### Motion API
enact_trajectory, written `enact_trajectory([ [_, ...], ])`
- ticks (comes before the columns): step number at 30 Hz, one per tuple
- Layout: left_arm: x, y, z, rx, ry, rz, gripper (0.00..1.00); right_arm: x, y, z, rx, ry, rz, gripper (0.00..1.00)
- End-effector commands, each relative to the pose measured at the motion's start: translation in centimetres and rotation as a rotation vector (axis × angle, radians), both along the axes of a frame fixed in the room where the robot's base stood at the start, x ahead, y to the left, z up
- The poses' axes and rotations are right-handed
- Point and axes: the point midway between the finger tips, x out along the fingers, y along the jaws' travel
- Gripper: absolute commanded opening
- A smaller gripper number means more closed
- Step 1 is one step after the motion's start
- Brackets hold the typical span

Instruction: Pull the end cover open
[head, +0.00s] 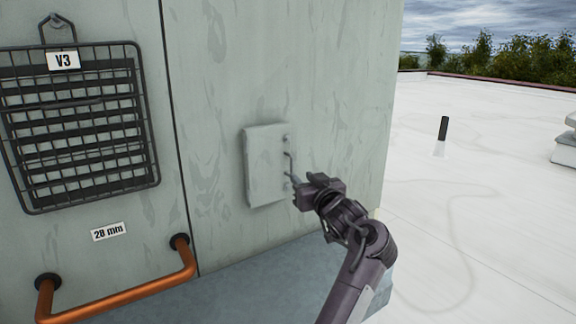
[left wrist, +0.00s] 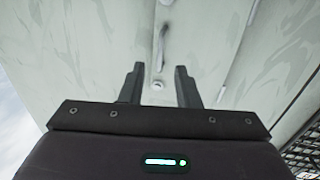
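The end cover (head: 262,172) is a small grey-green panel on the wall and looks shut. A thin bar handle (head: 290,165) runs upright along its right side, between bolt-like mounts. My left gripper (head: 300,190) is beside the handle's lower end. In the left wrist view my left gripper (left wrist: 159,70) is open, its two dark fingers apart. The handle (left wrist: 162,45) shows beyond the gap between the fingertips, with a round mount (left wrist: 157,85) seen between them. I cannot tell whether the fingers touch the handle. My right gripper is not in view.
A black wire grille (head: 80,130) with a V3 tag hangs at left, above a 28 mm label (head: 109,232) and a copper pipe (head: 120,297). A grey-blue ledge (head: 230,285) runs below the cover. The white roof (head: 470,210) to the right is mostly open, with a short black post (head: 443,128).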

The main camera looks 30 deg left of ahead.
Motion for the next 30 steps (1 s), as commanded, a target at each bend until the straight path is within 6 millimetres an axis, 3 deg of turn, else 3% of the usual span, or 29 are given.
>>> enact_trajectory([
  [3, 0.8, 1.5, 0.2, 0.002, 0.003, 0.004, 0.29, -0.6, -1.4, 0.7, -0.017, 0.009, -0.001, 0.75],
  [11, 3.1, 4.8, 0.3, 0.002, 0.002, 0.002, 0.29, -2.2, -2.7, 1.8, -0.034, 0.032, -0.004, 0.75],
  [24, 4.0, 6.1, -0.1, -0.001, -0.001, -0.001, 0.29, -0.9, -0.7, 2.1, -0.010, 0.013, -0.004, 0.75],
  [30, 4.0, 6.1, -0.1, 0.000, 0.000, 0.000, 0.06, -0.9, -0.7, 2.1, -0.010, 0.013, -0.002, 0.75],
])
